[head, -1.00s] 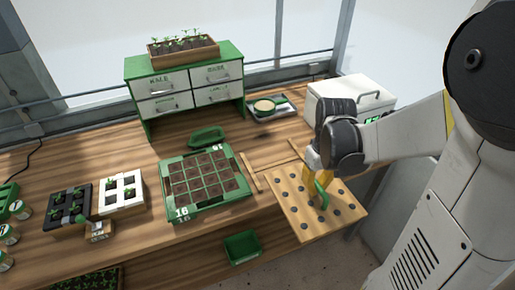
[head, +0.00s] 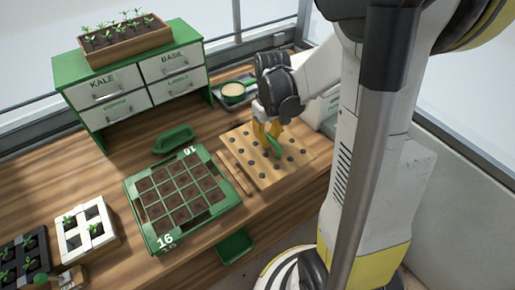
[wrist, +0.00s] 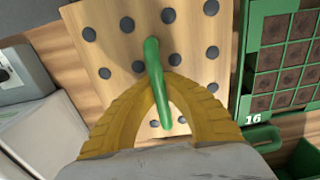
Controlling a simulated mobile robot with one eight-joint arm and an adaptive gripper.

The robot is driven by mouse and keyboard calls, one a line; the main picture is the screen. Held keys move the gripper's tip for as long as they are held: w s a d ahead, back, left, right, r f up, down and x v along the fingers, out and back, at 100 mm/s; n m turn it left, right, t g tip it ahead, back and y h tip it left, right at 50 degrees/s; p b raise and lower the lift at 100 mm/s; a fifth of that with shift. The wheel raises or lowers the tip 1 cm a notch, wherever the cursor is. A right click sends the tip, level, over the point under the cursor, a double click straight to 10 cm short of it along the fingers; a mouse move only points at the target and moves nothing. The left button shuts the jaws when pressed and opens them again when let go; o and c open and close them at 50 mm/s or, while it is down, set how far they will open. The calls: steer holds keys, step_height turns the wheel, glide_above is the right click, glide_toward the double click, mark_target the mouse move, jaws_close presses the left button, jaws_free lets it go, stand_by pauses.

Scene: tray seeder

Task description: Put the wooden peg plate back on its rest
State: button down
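The wooden peg plate (head: 247,147), a flat light board with rows of dark round spots, is over the right part of the bench. It also fills the middle of the wrist view (wrist: 120,48). A green arched handle (head: 275,148) stands on it. My gripper (head: 268,130) has its yellow fingers closed on both sides of this handle, from above. Thin wooden strips (head: 237,174) lie along the plate's left edge. The plate looks level, but I cannot tell whether it touches what is under it. Any rest beneath it is hidden.
A green seed tray (head: 222,206) marked 16 lies close to the left. A green scoop-like bin (head: 174,138) and a drawer cabinet (head: 127,112) stand behind it. A grey tray with a bowl (head: 233,91) is behind the plate. A white box (head: 322,110) stands to the right, partly hidden.

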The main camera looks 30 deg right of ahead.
mark_target(260, 148)
steer(key=w, duration=0.1)
steer(key=w+f, duration=0.2)
steer(key=shift+w+a+b, duration=0.1)
steer(key=shift+a+b, duration=0.2)
steer(key=shift+w+f+b, duration=0.1)
steer(key=shift+f+b, duration=0.75)
steer(key=shift+f, duration=1.1)
steer(key=shift+f, duration=0.1)
steer(key=shift+f+b, duration=0.3)
steer(key=shift+b, duration=0.05)
steer(key=c, duration=1.6)
jaws_free()
